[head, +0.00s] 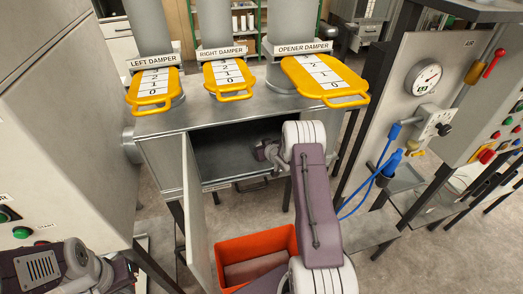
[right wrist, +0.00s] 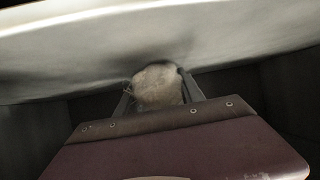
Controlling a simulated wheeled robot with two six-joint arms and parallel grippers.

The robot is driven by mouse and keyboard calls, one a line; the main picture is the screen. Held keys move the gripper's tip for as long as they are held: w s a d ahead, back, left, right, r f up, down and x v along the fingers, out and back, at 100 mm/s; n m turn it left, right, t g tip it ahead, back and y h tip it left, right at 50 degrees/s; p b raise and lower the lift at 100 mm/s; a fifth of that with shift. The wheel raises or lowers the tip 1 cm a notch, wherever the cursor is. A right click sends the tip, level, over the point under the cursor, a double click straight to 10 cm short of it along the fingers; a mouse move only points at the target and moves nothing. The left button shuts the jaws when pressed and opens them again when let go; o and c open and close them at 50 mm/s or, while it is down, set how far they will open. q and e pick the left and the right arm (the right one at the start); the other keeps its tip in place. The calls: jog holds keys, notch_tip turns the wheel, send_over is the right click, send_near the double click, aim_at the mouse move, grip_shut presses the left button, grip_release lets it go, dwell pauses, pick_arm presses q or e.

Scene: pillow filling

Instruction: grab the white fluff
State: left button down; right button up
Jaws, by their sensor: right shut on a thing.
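A clump of off-white fluff (right wrist: 157,86) sits between the two fingers of my right gripper (right wrist: 155,92) in the right wrist view. The fingers are shut on it, one on each side. In the head view my right gripper (head: 262,150) is inside the open metal chamber (head: 230,138) under the dampers, and the fluff cannot be made out there. My left arm shows at the bottom left of the head view, but its gripper is not in view.
The chamber's door (head: 198,215) hangs open on the left of my right arm. An orange bin (head: 228,250) stands below. Yellow damper plates (head: 153,88) lie on top. A gauge panel (head: 400,100) with blue hoses (head: 378,180) stands at right. A pale surface (right wrist: 80,55) spans the wrist view's top.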

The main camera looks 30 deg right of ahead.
notch_tip(320, 180, up, 10)
jog(key=shift+b, duration=0.3)
